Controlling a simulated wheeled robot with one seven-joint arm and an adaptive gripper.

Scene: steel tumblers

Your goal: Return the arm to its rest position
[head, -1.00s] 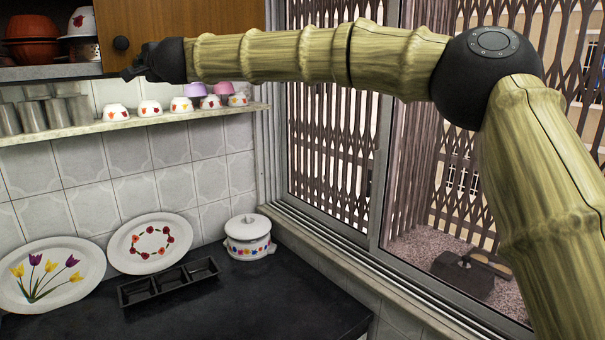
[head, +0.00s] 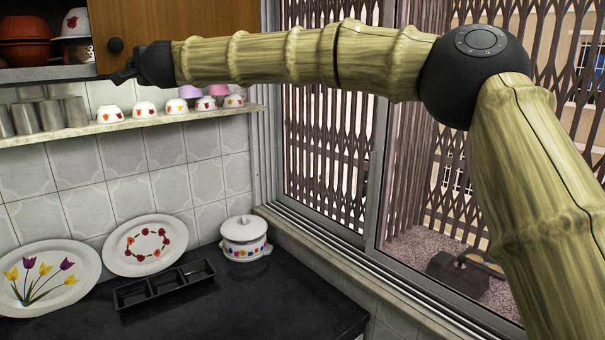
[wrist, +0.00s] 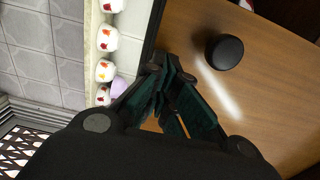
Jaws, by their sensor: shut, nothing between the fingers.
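My gripper (head: 122,76) is at the upper left of the head view, at the end of my outstretched arm. It is in front of the wooden cabinet door's lower edge, above the shelf. In the wrist view its fingers (wrist: 165,105) are drawn together, with nothing seen held between them. Several steel tumblers (head: 50,115) stand upright at the left end of the shelf, below and left of my gripper and apart from it.
The wooden cabinet door (head: 165,22) has a dark round knob (wrist: 224,52) close to my gripper. Several patterned bowls line the shelf (head: 160,121). Below, plates (head: 115,250), a black tray (head: 165,285) and a lidded pot (head: 245,240) stand on the dark counter (head: 260,300). A window is at the right.

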